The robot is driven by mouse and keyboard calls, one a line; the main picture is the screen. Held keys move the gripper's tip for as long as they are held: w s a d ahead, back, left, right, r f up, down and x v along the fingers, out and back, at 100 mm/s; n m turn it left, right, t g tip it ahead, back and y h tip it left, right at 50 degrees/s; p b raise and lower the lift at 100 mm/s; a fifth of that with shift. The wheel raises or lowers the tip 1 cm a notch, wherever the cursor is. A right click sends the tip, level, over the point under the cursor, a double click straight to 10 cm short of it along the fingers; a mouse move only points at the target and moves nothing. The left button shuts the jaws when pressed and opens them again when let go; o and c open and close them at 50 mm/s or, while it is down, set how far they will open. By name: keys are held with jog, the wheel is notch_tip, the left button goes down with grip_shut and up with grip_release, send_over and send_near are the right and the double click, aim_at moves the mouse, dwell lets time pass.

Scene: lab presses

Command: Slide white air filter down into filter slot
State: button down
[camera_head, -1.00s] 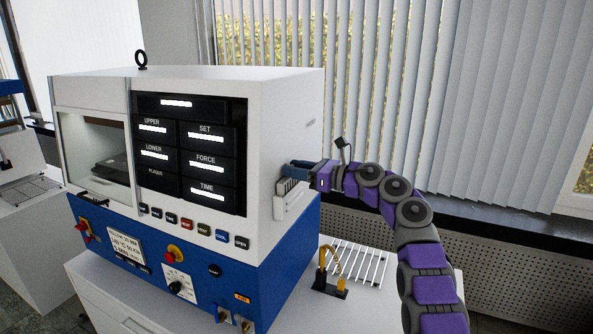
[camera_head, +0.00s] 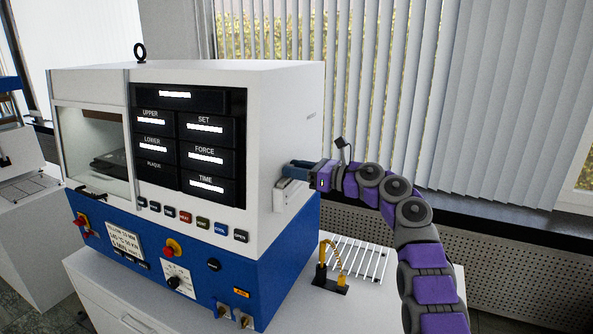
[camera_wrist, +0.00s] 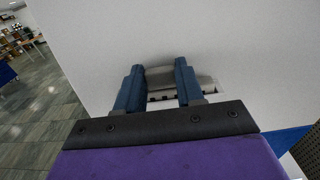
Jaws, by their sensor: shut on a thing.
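The white filter slot (camera_head: 291,197) is a shallow holder on the right side wall of the press. My gripper (camera_head: 292,171) is at that wall, just above the slot. In the wrist view my gripper (camera_wrist: 160,68) has its two blue fingers shut on the upper edge of the white air filter (camera_wrist: 168,78). The filter's lower part appears to be inside the slot, whose pale rim (camera_wrist: 211,100) shows beside the right finger. The fingers and gripper body hide much of the filter, so I cannot tell how deep it sits.
The white and blue press (camera_head: 290,110) stands on a white bench. A white slatted rack (camera_head: 360,260) and a small black and yellow fixture (camera_head: 330,268) sit on the bench below my arm. Window blinds (camera_head: 400,90) and a dark sill are behind.

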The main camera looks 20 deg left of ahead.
jog(key=c, duration=0.6)
grip_release()
jog(key=shift+d, duration=0.15)
jog(key=d, duration=0.5)
jog(key=s+d, duration=0.1)
jog(key=d, duration=1.1)
jog(key=shift+s, duration=0.15)
